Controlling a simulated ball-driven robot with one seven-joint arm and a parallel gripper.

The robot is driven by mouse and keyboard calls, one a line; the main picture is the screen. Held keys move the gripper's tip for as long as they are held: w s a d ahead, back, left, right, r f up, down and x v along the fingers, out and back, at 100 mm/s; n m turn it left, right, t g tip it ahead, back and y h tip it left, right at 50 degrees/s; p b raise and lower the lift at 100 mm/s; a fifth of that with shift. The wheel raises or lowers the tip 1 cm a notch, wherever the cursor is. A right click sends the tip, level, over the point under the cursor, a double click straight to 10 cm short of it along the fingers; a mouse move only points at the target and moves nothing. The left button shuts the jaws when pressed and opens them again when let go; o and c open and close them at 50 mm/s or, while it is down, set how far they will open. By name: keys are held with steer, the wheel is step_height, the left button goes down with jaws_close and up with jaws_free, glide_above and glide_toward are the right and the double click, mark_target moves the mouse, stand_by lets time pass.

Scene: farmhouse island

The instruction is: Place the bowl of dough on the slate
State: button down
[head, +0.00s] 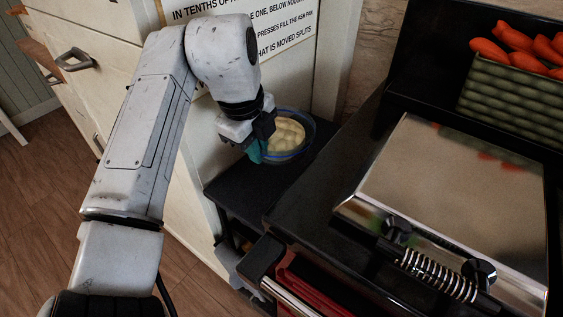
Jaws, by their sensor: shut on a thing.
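The bowl of dough (287,138) is a clear bluish bowl with pale, lumpy dough inside. My gripper (256,146) is shut on its left rim, and the jaws hide that side of the bowl. The bowl looks upright, over a dark flat slab (243,192) that may be the slate. I cannot tell whether the bowl's base touches the slab or hangs just above it.
A black range with a shiny metal lid (455,200) and coiled handle (437,277) stands to the right. A green ribbed container of carrots (515,90) sits behind it. A lettered sign (285,25) and cream cabinet panel rise behind the bowl. The slab's front left is bare.

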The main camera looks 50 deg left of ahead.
steer(key=shift+s+d+x, duration=0.1)
steer(key=shift+s+x, duration=0.15)
steer(key=shift+x, duration=1.2)
steer(key=shift+s+d+x, duration=0.1)
steer(key=shift+s+x, duration=0.2)
steer(key=shift+x, duration=1.1)
steer(key=shift+s+d+x, duration=0.1)
steer(key=shift+s+x, duration=0.15)
steer(key=shift+x, duration=1.2)
steer(key=shift+f, duration=0.25)
steer(key=c, duration=1.7)
jaws_free()
steer(key=shift+f, duration=0.15)
steer(key=o, duration=0.4)
steer(key=shift+o, duration=0.3)
steer(key=a+v, duration=0.1)
steer(key=v, duration=1.1)
steer(key=shift+d, duration=0.5)
